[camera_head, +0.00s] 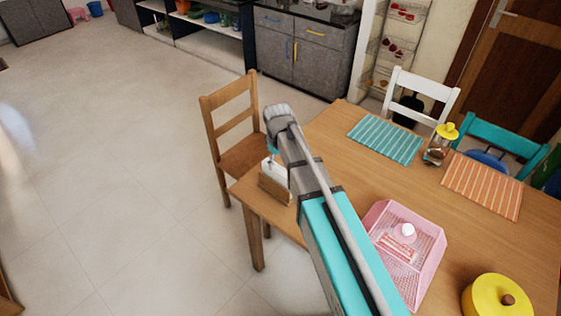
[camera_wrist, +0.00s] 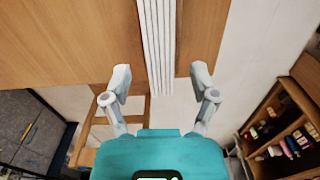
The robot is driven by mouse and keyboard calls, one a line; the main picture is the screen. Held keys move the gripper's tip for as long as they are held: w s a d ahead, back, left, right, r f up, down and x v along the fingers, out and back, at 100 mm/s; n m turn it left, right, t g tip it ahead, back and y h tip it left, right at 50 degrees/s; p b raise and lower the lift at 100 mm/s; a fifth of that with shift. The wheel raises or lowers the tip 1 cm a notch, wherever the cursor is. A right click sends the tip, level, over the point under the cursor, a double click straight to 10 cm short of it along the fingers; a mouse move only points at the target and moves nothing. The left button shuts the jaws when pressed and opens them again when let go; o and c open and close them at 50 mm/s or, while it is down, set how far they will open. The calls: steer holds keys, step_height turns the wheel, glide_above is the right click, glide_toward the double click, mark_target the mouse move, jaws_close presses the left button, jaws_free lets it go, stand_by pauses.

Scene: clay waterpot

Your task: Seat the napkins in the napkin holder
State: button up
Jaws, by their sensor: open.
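The napkins (camera_wrist: 157,40) show edge-on in the wrist view as a white layered stack. Their near end reaches between the two fingers of my gripper (camera_wrist: 161,75). The fingers are spread, with a gap on each side of the stack. In the head view the wooden napkin holder (camera_head: 275,189) stands at the left corner of the wooden table (camera_head: 340,122), with white showing just above it. My arm hides part of this area. I cannot tell how deep the napkins sit in the holder.
A pink tray (camera_head: 437,243) and a yellow lidded pot (camera_head: 496,298) stand on the table to the right of my arm. Striped placemats (camera_head: 385,139) and a glass jar (camera_head: 436,151) lie farther back. A wooden chair (camera_head: 232,112) stands close behind the holder corner.

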step_height(320, 180, up, 7)
steer(key=p, duration=0.7)
steer(key=shift+r, duration=0.2)
stand_by(0.5)
steer(key=s+d+m, duration=0.5)
steer(key=s+d, duration=0.1)
steer(key=d, duration=0.4)
steer(key=s+d+m, duration=0.5)
steer(key=s+d, duration=0.2)
steer(key=d, duration=0.3)
steer(key=shift+s, duration=0.1)
stand_by(0.5)
